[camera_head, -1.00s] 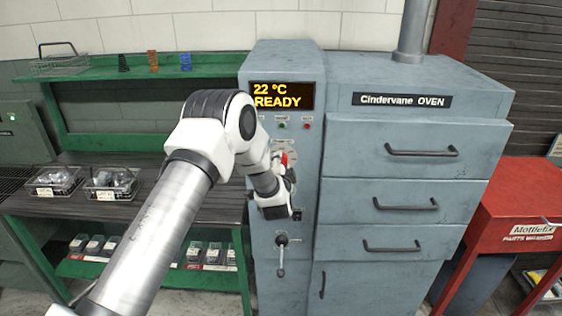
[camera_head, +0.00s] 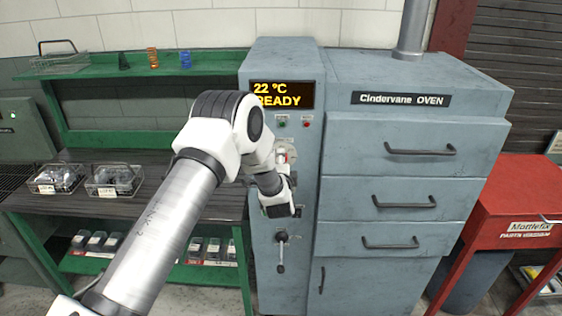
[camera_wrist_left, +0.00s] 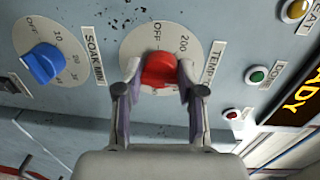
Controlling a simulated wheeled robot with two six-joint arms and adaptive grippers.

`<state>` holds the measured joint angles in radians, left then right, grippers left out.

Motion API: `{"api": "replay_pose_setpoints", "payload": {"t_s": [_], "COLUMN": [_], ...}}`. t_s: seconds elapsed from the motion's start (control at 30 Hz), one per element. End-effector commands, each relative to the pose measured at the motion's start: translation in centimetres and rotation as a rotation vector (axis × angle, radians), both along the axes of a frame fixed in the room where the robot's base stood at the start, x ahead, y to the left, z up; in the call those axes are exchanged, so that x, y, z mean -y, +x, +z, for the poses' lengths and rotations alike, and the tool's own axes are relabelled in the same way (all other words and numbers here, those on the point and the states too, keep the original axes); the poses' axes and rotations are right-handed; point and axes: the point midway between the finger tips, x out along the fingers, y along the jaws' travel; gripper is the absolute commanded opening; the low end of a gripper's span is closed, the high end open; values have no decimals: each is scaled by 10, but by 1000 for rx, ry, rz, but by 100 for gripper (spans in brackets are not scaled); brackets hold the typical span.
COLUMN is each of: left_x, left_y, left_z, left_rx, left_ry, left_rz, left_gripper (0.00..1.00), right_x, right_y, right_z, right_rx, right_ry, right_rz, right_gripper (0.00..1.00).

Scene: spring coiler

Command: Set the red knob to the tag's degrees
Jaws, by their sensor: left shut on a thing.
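The red knob (camera_wrist_left: 158,70) sits on a pale round dial (camera_wrist_left: 192,58) labelled TEMP, with OFF and 200 printed on it, in the left wrist view. My left gripper (camera_wrist_left: 157,76) has one finger on each side of the knob and is shut on it. The fingers cover the dial's lower part, and I cannot tell the exact setting. In the head view my left gripper (camera_head: 283,160) is at the oven's control column and mostly hides the knob. The tags on the wire baskets (camera_head: 107,193) are too small to read. My right gripper is out of view.
A blue SOAK MIN knob (camera_wrist_left: 42,63) is beside the red one. The oven display (camera_head: 280,95) reads 22 °C READY, with green and red buttons (camera_head: 306,124) below. A lever (camera_head: 281,252) hangs lower. Drawers (camera_head: 410,150) are to the right.

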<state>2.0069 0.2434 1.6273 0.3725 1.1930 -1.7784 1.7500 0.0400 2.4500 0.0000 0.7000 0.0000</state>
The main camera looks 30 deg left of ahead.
Motion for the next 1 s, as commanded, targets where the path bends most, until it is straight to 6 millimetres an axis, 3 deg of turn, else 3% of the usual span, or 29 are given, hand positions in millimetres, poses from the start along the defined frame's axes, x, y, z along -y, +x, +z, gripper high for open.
{"api": "replay_pose_setpoints", "payload": {"t_s": [0.17,0.2,0.23,0.27,0.67,1.0], "left_x": [0,0,0,0,6,50], "left_y": [1,1,1,1,-8,-76], "left_z": [3,3,3,3,2,7], "left_rx": [6,6,6,6,1,0], "left_ry": [1,1,1,1,0,1], "left_rz": [-1,-1,-1,-1,-2,-3], "left_gripper": [4,49,60,63,63,63], "right_x": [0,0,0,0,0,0], "right_y": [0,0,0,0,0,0], "right_z": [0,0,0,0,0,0], "right_rx": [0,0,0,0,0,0], "right_ry": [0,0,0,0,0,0], "right_rz": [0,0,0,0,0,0], "right_gripper": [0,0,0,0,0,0]}}
